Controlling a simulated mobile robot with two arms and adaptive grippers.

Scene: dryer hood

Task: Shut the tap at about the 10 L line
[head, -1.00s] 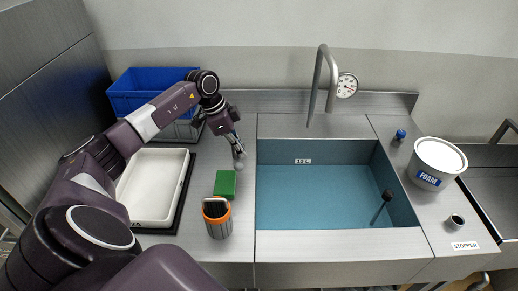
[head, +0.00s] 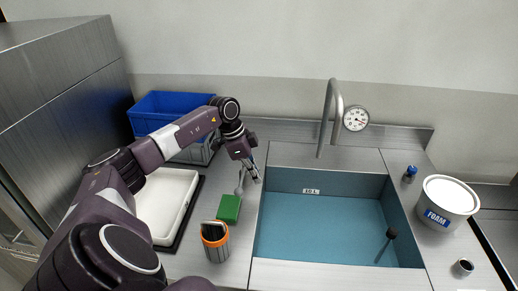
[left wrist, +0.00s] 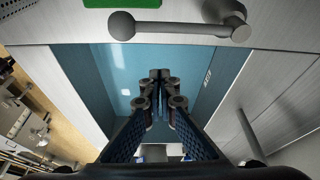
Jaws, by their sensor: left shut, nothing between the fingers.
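The tap's grey lever (head: 241,180) with a round knob stands on the counter left of the sink; in the left wrist view the lever (left wrist: 185,29) lies across the top. My left gripper (head: 258,181) is shut and empty, just right of the lever at the sink's left edge. In the left wrist view its fingertips (left wrist: 160,75) are together over the basin, apart from the lever. The curved spout (head: 327,115) hangs over the back of the sink (head: 330,275); I see no clear stream. The 10 L label (head: 311,191) is on the back wall. The water level is hard to tell.
A green block (head: 229,208) and an orange-rimmed cup (head: 216,246) stand left of the sink. A white tray (head: 160,213) and blue crate (head: 150,120) are further left. A round gauge (head: 356,118) is behind the spout. A foam tub (head: 446,203) stands right; a dark-knobbed rod (head: 387,242) is in the basin.

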